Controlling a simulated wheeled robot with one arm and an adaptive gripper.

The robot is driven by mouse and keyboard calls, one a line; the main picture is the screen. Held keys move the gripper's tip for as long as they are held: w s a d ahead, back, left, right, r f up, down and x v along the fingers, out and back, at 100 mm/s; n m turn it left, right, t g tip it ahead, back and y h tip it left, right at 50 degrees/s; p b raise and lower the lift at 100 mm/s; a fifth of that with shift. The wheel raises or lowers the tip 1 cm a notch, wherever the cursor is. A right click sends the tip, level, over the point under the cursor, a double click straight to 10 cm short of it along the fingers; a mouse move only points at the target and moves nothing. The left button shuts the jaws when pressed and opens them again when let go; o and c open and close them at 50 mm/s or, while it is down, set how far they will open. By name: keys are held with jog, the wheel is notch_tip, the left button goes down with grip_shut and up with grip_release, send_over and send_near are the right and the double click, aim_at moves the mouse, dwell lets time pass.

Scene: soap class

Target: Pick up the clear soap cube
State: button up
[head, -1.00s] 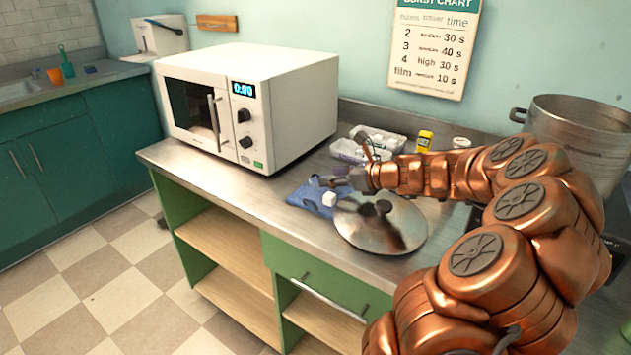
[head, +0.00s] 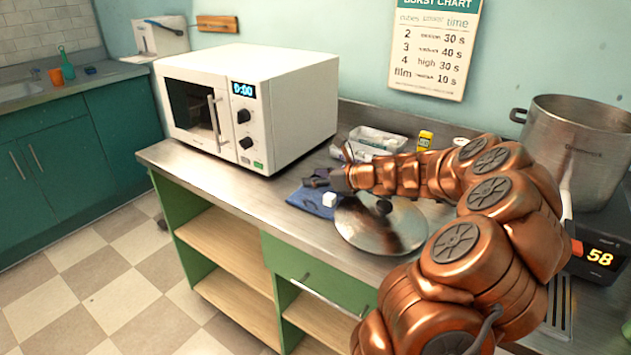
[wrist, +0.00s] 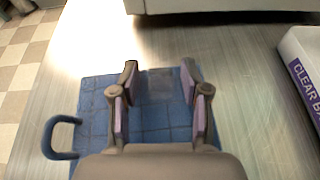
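My gripper (wrist: 159,72) is open, its two fingers apart over the blue cloth (wrist: 92,110) in the wrist view. A faint, see-through greyish square, apparently the clear soap cube (wrist: 161,84), shows between the fingertips near the cloth's far edge. I cannot tell its height or whether a finger touches it. In the head view my gripper (head: 312,182) is low over the blue cloth (head: 312,205), and the clear cube cannot be made out there. A white cube (head: 330,199) sits beside the gripper, by the lid.
A metal pot lid (head: 368,232) lies in front of the gripper. The microwave (head: 285,110) stands behind left. A white tray (head: 372,139), labelled "CLEAR BA" in the wrist view (wrist: 300,62), a yellow bottle (head: 425,140) and a large pot (head: 575,150) are farther back or right.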

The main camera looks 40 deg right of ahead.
jog(key=c, duration=0.6)
jog(key=shift+r, duration=0.1)
